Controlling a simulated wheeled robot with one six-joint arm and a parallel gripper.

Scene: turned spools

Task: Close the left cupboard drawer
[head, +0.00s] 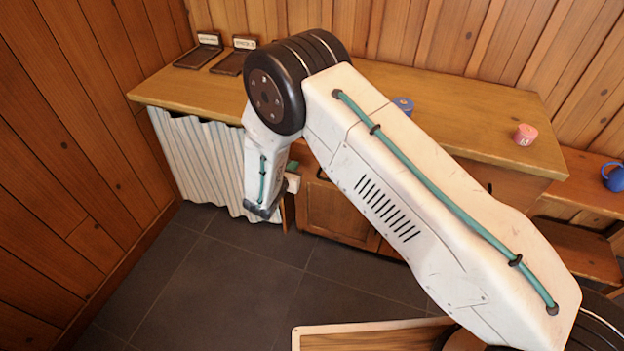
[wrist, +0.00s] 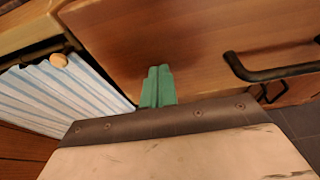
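The left cupboard drawer's wooden front (wrist: 205,45) fills much of the wrist view, with its black bar handle (wrist: 268,70) at the right. My gripper (wrist: 157,84) has its two green fingers together with nothing between them. The fingertips are at the wooden front, left of the handle; I cannot tell whether they touch it. In the head view my gripper (head: 293,172) is in front of the cupboard (head: 335,208), just right of the curtain. My arm hides most of the drawer there, so how far it stands out cannot be told.
A striped curtain (head: 200,160) hangs left of the cupboard. The worktop (head: 185,92) holds two dark stands with labels (head: 236,60), a blue spool (head: 403,104) and a pink spool (head: 525,134). A blue mug (head: 613,177) is at the right. The dark floor (head: 230,280) in front is clear.

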